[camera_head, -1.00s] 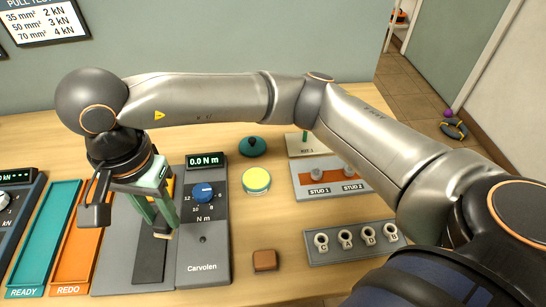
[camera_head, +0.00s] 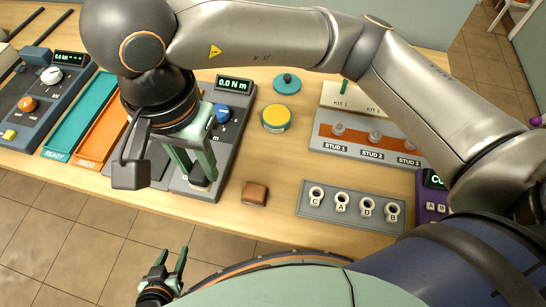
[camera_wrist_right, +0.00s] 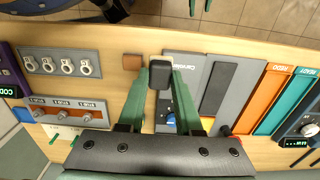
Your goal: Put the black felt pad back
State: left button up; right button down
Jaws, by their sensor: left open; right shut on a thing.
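The black felt pad (camera_wrist_right: 160,76) looks like a small dark block with rounded edges. It is between the fingertips of my right gripper (camera_wrist_right: 160,68), which is shut on it. In the head view the right gripper (camera_head: 202,178) points down over the front end of the grey Carvolen torque meter (camera_head: 222,135). The pad shows there only as a dark patch between the green fingers. My left gripper (camera_head: 172,254) is open and empty, low in the head view, over the floor in front of the table.
A brown block (camera_head: 255,194) lies right of the torque meter. Behind it are a yellow-topped tin (camera_head: 275,119) and a teal disc (camera_head: 287,84). A lug tray (camera_head: 350,207) and stud board (camera_head: 355,150) stand right. A grey plate with a dark strip (camera_wrist_right: 217,88) adjoins the meter.

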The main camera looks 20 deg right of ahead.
jog(key=w+d+f, duration=0.2)
jog(key=d+f, duration=0.1)
jog(key=w+d+f+p, duration=0.1)
jog(key=w+d+f, duration=0.1)
jog(key=d, duration=0.2)
jog(key=w+d+f, duration=0.2)
jog(key=d+f, duration=0.1)
jog(key=d, duration=0.1)
jog(key=shift+w+f+p, duration=0.2)
jog(key=shift+f+p, duration=0.1)
jog(key=shift+p, duration=0.1)
jog(key=shift+w+d+f, duration=0.2)
jog(key=shift+d+f, duration=0.2)
jog(key=shift+f, duration=0.1)
notch_tip(320, 180, down, 3)
jog(key=shift+d+f+p, duration=0.1)
jog(key=shift+d+p, duration=0.05)
jog(key=shift+p, duration=0.35)
jog(key=shift+w+f, duration=0.1)
jog(key=shift+f, duration=0.1)
jog(key=shift+f+b, duration=0.1)
jog(key=shift+b, duration=0.2)
jog(key=c, duration=0.6)
grip_release()
